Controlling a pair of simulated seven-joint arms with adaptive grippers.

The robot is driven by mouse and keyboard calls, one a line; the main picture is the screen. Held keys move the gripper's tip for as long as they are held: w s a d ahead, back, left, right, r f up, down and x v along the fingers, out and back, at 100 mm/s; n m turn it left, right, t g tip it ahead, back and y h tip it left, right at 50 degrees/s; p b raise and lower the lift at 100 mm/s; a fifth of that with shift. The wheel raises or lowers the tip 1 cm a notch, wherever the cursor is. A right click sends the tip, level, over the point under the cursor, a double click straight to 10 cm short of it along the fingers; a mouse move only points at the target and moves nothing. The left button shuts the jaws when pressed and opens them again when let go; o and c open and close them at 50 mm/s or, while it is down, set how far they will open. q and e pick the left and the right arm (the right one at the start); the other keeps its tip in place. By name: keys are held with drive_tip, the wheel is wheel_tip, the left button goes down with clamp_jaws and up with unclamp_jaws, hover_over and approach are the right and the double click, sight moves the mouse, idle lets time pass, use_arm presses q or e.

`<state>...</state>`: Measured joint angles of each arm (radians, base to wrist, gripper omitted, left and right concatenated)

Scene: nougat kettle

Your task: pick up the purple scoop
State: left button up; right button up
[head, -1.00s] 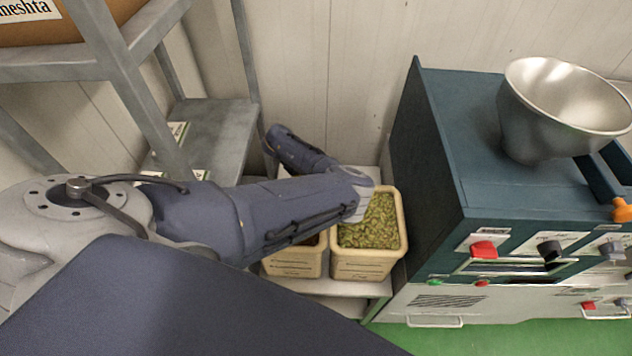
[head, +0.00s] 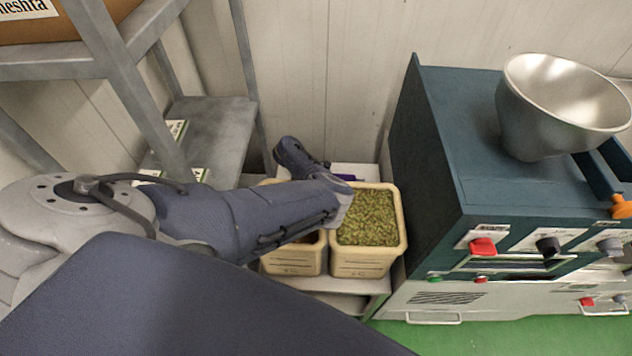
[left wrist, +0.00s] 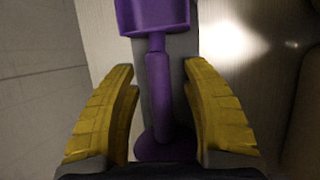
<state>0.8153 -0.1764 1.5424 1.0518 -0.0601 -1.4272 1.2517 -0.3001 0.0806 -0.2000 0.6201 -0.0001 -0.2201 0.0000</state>
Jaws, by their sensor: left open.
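The purple scoop (left wrist: 158,85) shows in the left wrist view, with its wide part at the top and its handle running down the middle. My left gripper (left wrist: 162,75) is open, with one yellow finger on each side of the scoop's handle. Gaps show between the handle and both fingers. In the head view, only a small bit of purple (head: 345,177) shows behind my left arm, above the bins. My left gripper is hidden there, and my right gripper is in no view.
A bin of green nuts (head: 368,218) stands on a low stand beside another bin (head: 292,260), partly covered by my arm. A blue machine (head: 480,150) with a metal bowl (head: 565,100) is to the right. A grey shelf rack (head: 215,125) is at the left.

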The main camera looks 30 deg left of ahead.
use_arm(q)
drive_tip(key=shift+c, duration=0.2)
clamp_jaws()
drive_tip(key=shift+r, duration=0.15)
idle(0.4)
wheel_tip(320, 180, up, 25)
idle(1.0)
